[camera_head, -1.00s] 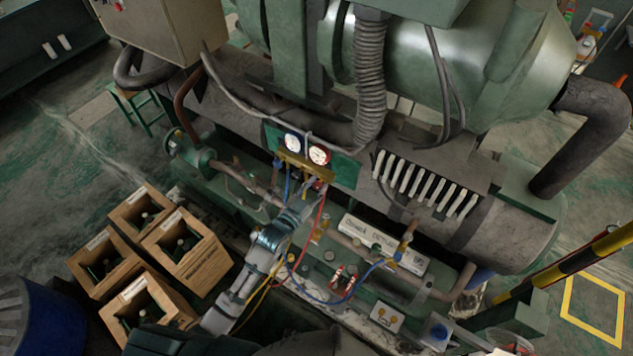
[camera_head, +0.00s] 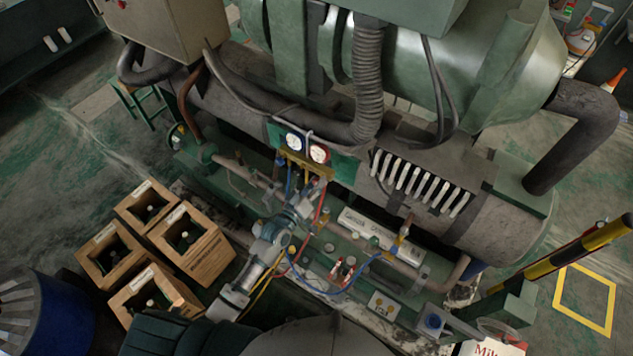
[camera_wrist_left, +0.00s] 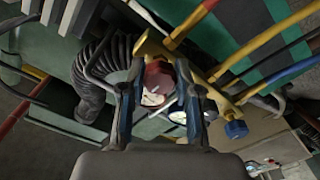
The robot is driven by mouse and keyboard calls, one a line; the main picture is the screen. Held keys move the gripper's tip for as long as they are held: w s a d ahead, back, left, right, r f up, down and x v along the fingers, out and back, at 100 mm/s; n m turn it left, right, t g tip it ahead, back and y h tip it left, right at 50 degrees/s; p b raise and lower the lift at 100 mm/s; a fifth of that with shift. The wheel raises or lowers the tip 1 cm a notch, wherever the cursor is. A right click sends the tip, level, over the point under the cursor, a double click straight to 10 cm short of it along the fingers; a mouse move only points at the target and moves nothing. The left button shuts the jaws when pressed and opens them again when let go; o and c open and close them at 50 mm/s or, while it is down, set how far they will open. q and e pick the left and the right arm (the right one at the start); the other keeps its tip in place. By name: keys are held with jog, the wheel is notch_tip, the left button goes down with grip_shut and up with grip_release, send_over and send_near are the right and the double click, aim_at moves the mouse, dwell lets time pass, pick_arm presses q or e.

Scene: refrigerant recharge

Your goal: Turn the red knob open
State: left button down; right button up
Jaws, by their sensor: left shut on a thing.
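The gauge manifold (camera_head: 305,168) is a brass-yellow bar with a blue-rimmed gauge (camera_head: 294,142) and a red-rimmed gauge (camera_head: 319,153), on the green panel of the machine. The red knob (camera_wrist_left: 158,76) shows in the left wrist view, between the fingertips of my left gripper (camera_wrist_left: 157,88). The fingers are shut on the knob from both sides and cover part of it. My right gripper is not in view.
Yellow, blue and red hoses hang near my left arm; the blue hose (camera_head: 325,291) loops across the green base. Wooden crates (camera_head: 187,245) with bottles stand on the floor at left. A yellow-black striped bar (camera_head: 590,250) is at right.

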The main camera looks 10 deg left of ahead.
pick_arm(q)
jog(key=shift+s+f+n, duration=0.15)
jog(key=shift+f+n, duration=0.25)
jog(key=shift+n, duration=0.8)
jog(key=c, duration=0.9)
grip_release()
jog(key=shift+o, duration=0.4)
jog(key=shift+r, duration=0.15)
jog(key=v, duration=1.1)
jog(key=shift+s+a, duration=0.25)
jog(key=shift+s, duration=0.05)
